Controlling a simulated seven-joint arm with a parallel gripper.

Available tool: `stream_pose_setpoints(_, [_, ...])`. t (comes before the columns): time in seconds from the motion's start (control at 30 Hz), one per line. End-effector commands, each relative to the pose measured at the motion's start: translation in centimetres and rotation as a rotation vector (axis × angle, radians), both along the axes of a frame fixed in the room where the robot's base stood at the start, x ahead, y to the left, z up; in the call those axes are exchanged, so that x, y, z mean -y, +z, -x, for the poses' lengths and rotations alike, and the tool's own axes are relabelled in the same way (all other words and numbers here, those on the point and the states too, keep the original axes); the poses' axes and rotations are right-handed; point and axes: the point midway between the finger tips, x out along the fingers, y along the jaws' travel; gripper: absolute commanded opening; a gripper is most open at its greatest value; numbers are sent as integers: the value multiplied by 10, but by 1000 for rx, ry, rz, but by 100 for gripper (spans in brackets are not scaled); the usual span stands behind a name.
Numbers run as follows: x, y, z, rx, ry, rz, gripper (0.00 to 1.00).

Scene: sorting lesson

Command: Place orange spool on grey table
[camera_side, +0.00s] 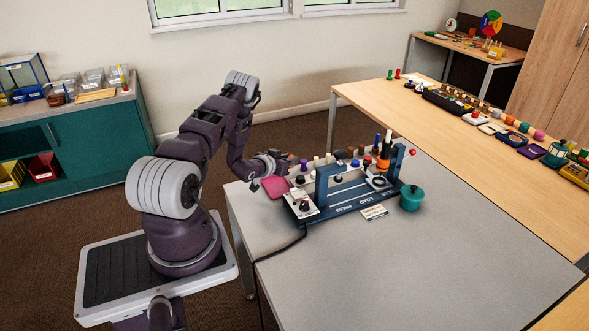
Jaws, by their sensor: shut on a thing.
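My gripper (291,161) is at the end of my arm, above the left end of the blue fixture on the grey table (430,265). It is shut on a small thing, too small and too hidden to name. A small purple piece (303,167) shows right beside the fingertips; I cannot tell whether they touch it. An orange piece (383,164), perhaps the orange spool, shows at the right end of the fixture with dark parts above it, well apart from my gripper.
The blue fixture (345,206) with uprights and a row of small pieces fills the table's back. A pink tray (275,187) lies left of it, a teal pot (411,198) right. The table's front is clear. A wooden table (480,165) with several items stands behind.

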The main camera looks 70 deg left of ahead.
Motion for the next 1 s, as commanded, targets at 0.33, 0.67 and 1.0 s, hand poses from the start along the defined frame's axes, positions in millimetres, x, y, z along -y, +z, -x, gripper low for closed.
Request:
stream_pose_setpoints(0.33, [0, -27, 0, 0, 0, 0, 0])
stream_pose_setpoints(0.67, [0, -30, 0, 0, 0, 0, 43])
stream_pose_setpoints(1.0, [1, -25, 1, 0, 0, 0, 43])
